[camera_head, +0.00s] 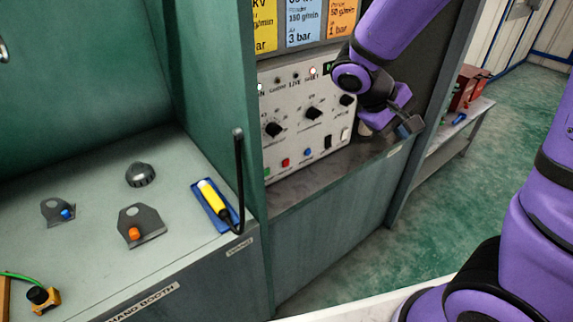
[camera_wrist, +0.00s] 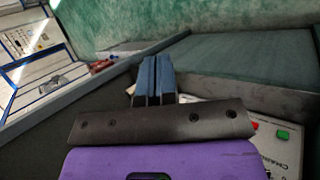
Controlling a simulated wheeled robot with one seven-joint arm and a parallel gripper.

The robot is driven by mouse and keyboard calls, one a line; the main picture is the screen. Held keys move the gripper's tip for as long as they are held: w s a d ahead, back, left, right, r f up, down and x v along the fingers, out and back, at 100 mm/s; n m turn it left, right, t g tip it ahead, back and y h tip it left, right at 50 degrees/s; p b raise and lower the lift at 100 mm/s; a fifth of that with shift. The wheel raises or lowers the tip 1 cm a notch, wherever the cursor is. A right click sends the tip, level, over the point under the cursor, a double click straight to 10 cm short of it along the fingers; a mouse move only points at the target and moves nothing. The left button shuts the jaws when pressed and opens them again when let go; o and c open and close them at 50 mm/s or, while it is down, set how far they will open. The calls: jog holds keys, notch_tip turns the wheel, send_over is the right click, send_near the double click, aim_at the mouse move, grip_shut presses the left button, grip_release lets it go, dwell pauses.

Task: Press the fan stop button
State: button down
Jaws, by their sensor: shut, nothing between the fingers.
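A light grey control panel (camera_head: 290,130) stands in the middle of the head view, with dials above a row of buttons. In the row are a green button (camera_head: 267,172), a red button (camera_head: 285,162) and a blue button (camera_head: 308,152). I cannot read which is the fan stop. The wrist view shows a green button (camera_wrist: 283,135) and a red one (camera_wrist: 255,125) at lower right. My gripper (camera_head: 409,127) is to the right of the panel, apart from these buttons. Its blue fingers (camera_wrist: 152,78) are together and empty.
A ledge (camera_head: 310,183) runs below the panel. On the bench at left are two grey brackets (camera_head: 140,222) (camera_head: 57,211), a dark dome (camera_head: 140,174), a yellow wand (camera_head: 213,200) and a yellow box with a black button (camera_head: 43,297).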

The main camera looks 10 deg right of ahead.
aim_at(286, 163)
jog(key=w+a+f+n+t, duration=0.4)
jog(key=w+f+n+t, duration=0.1)
jog(key=f, duration=0.4)
jog(key=w+a+f+n+t+y, duration=0.1)
jog(key=w+a+f+n+t, duration=0.4)
jog(key=f+n+t, duration=0.3)
jog(key=w+a+f+n+t, duration=0.4)
jog(key=f+n, duration=0.5)
jog(key=f, duration=0.3)
jog(key=w+t, duration=0.1)
jog(key=t, duration=0.1)
jog(key=shift+w+a+t+y, duration=0.15)
jog(key=shift+w+t+y, duration=0.1)
jog(key=shift+t+y, duration=0.05)
jog(key=shift+w+a, duration=0.6)
jog(key=shift+w, duration=0.75)
jog(key=shift+w+a, duration=0.65)
jog(key=shift+w, duration=0.65)
jog(key=shift+w+a, duration=0.6)
jog(key=shift+w, duration=0.75)
jog(key=shift+w+a, duration=0.15)
jog(key=shift+w, duration=0.2)
